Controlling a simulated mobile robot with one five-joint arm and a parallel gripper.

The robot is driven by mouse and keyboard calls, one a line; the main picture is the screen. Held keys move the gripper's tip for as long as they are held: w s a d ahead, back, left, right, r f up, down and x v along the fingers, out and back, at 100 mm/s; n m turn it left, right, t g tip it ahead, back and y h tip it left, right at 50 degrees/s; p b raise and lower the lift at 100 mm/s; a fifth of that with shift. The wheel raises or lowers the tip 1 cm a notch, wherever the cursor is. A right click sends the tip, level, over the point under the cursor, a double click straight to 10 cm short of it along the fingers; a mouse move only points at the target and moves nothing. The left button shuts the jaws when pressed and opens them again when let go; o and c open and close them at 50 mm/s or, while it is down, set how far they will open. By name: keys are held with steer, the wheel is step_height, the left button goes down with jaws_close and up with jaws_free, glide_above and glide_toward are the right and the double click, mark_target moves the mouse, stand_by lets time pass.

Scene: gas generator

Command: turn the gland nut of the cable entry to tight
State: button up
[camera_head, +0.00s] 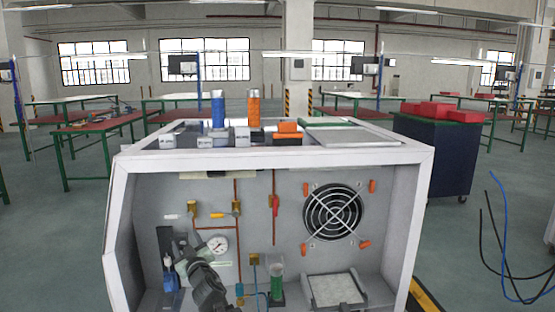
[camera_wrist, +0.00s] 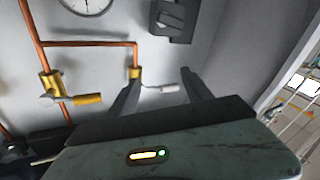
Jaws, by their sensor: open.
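I cannot make out the gland nut or the cable entry for certain in either view. My gripper (camera_wrist: 162,76) is open and empty, its two dark fingers pointing at the back wall of the cabinet. A brass valve with a white handle (camera_wrist: 168,88) shows between and behind the fingers. A brass valve with a yellow handle (camera_wrist: 86,99) is left of the fingers. In the head view, my dark arm (camera_head: 207,286) hides part of the cabinet's lower left. A brass fitting (camera_head: 254,259) with a blue line below it is right of the arm.
A pressure gauge (camera_head: 217,244) and copper pipes (camera_head: 236,251) are on the back wall. A fan (camera_head: 333,212) is at right, above a white-topped box (camera_head: 335,290). A dark box (camera_wrist: 174,19) is near the fingers. The white cabinet frame (camera_head: 421,215) bounds the opening.

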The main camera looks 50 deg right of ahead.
steer(key=s+d+r+n+t+h+p, duration=0.1)
steer(key=s+d+r+p, duration=0.25)
steer(key=d+r, duration=0.35)
steer(key=s+d+r+n+t+p, duration=0.1)
steer(key=s+d+r+p, duration=0.1)
steer(key=s+d+r, duration=0.4)
steer(key=s+d+r+m+h+p, duration=0.1)
steer(key=s+d+r+h+p, duration=0.4)
steer(key=s+d, duration=0.7)
steer(key=w+d+r+y+p, duration=0.1)
steer(key=w+d+r, duration=0.2)
steer(key=w, duration=0.5)
steer(key=shift+w+d+r+g+p, duration=0.15)
steer(key=shift+w+d+g+p, duration=0.25)
steer(key=shift+d, duration=0.4)
steer(key=shift+s, duration=0.1)
jaws_close()
steer(key=shift+m, duration=0.3)
